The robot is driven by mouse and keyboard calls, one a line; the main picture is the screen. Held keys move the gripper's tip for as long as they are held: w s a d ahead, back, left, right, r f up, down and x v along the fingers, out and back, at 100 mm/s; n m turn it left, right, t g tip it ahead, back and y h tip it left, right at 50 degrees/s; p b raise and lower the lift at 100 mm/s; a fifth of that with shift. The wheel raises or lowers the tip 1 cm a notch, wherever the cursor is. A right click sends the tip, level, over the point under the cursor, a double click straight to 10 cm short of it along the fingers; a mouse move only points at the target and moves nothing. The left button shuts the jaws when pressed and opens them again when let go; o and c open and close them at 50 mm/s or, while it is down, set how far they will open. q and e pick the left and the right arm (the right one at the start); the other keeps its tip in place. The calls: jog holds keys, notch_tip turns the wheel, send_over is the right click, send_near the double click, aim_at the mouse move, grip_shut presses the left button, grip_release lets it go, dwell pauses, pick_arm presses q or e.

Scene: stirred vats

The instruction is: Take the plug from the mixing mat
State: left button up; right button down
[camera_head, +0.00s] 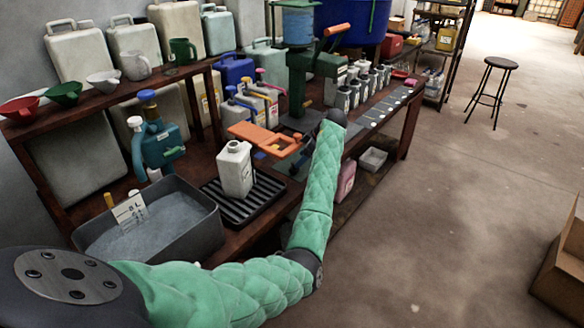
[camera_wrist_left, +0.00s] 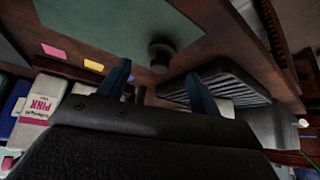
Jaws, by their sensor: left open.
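The mixing mat (camera_wrist_left: 120,28) is a flat grey-green sheet on the brown bench in the left wrist view. A dark, round, knob-like plug (camera_wrist_left: 160,52) stands on it near its edge. My left gripper (camera_wrist_left: 160,84) is open, with its two dark blue fingers apart. In that picture the plug lies just beyond the gap between the fingertips, and nothing shows between them. In the head view my left gripper (camera_head: 264,148), with an orange body, is over the bench beside the white jug. The plug cannot be made out there. My right gripper is not in view.
A white jug (camera_head: 235,168) stands on a black ribbed tray (camera_head: 263,190). A grey basin (camera_head: 205,223) is at the front left. Jugs and a green dispenser (camera_head: 296,75) stand behind. Open floor lies right of the bench.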

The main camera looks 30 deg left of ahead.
pick_arm(q)
jog(key=shift+p+x, duration=0.4)
jog(key=shift+x, duration=2.5)
jog(key=shift+r, duration=0.1)
jog(key=c, duration=1)
